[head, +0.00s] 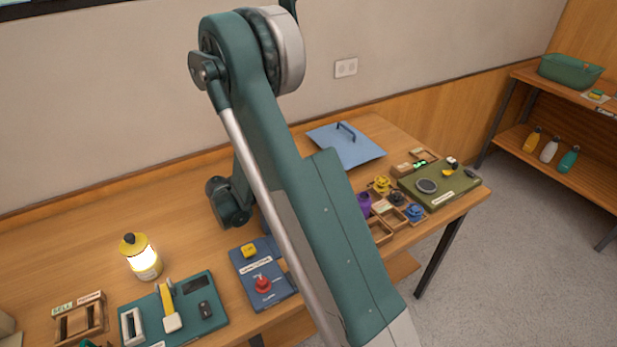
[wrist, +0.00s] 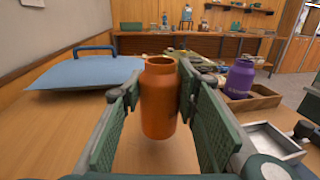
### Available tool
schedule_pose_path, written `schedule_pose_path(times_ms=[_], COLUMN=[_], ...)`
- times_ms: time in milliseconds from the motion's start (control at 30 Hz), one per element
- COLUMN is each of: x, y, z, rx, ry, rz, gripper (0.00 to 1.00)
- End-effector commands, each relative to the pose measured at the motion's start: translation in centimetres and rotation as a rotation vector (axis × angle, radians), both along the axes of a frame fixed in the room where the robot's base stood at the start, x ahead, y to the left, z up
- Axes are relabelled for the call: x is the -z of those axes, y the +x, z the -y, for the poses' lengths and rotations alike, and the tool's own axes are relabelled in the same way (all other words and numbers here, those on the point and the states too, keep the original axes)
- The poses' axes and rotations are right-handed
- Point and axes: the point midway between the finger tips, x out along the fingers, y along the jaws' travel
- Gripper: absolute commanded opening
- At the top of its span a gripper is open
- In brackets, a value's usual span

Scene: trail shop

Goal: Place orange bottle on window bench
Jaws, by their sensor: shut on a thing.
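The orange bottle (wrist: 158,105) is upright between the two green fingers of my gripper (wrist: 159,88) in the wrist view. The gripper is shut on its sides, and its open-looking top rim is visible. The bottle is over the wooden bench top; whether its base touches the wood is unclear. In the head view my arm hides the gripper and the bottle. The long wooden bench (head: 190,175) runs along the wall there, below a dark edge at the upper left that may be a window frame.
A blue panel with a handle (head: 345,148) lies on the bench, left of the bottle in the wrist view. A purple bottle (wrist: 240,78) and small trays stand to the right. A lit lantern (head: 140,257) and tool boards occupy the left front. A shelf with bottles (head: 548,150) stands right.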

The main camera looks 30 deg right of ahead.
Motion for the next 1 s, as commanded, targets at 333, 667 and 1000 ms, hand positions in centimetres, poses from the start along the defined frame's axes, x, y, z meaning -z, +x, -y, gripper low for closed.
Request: schedule_pose_path(times_ms=[333, 667, 1000], x=[3.0, 3.0, 3.2], y=[0.0, 0.0, 0.0], z=[0.0, 0.0, 0.0], rx=[0.000, 0.000, 0.000], ry=[0.000, 0.000, 0.000], rz=[0.000, 0.000, 0.000], gripper=[0.14, 0.14, 0.46])
